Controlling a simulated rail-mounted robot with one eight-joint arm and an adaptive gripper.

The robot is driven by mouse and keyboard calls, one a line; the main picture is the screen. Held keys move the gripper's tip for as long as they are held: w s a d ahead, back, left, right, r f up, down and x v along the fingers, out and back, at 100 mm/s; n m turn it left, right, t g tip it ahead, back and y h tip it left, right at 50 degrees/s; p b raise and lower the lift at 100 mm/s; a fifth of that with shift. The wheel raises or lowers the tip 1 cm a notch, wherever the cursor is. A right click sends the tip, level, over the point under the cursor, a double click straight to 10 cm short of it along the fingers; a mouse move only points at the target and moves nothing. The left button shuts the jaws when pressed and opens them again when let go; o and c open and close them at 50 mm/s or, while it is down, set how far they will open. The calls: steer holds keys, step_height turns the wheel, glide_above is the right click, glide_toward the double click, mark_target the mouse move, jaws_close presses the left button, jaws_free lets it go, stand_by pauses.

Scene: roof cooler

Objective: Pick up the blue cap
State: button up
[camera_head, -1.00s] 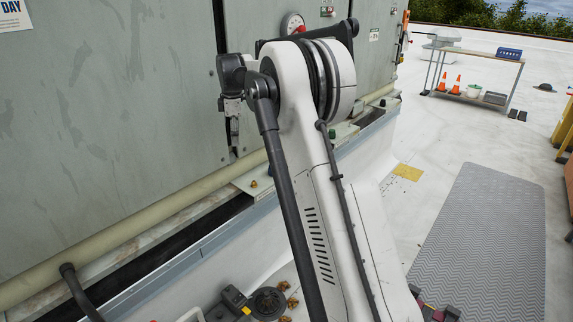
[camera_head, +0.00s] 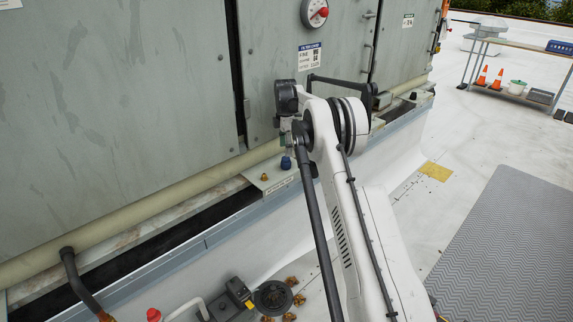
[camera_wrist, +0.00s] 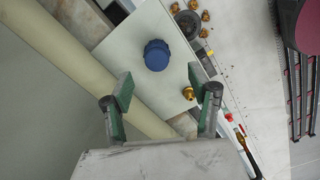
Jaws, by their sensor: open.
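The blue cap (camera_wrist: 156,55) sits on a pale plate (camera_wrist: 148,25) in the wrist view, ahead of my gripper's fingertips and between their lines. My gripper (camera_wrist: 160,92) is open and empty, with green-padded fingers apart on either side. In the head view the small blue cap (camera_head: 286,162) shows on the ledge plate at the foot of the grey cabinet. My gripper (camera_head: 297,140) is just above and right of it there, partly hidden by my arm.
A brass fitting (camera_wrist: 188,93) stands on the plate beside the cap, near the right finger. A pale pipe (camera_head: 160,198) runs along the cabinet's foot. The grey cabinet (camera_head: 120,100) rises close behind. Several brass pieces and a dark round part (camera_head: 272,296) lie below the ledge.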

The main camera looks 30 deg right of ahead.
mark_target(286, 161)
steer(key=shift+w+d+f+b, duration=0.1)
steer(key=shift+f+b, duration=0.2)
steer(key=shift+f, duration=1.7)
steer(key=shift+w+d+f+b, duration=0.1)
steer(key=shift+f+b, duration=0.15)
steer(key=shift+f, duration=1.7)
steer(key=c, duration=1.1)
steer(key=shift+r, duration=0.15)
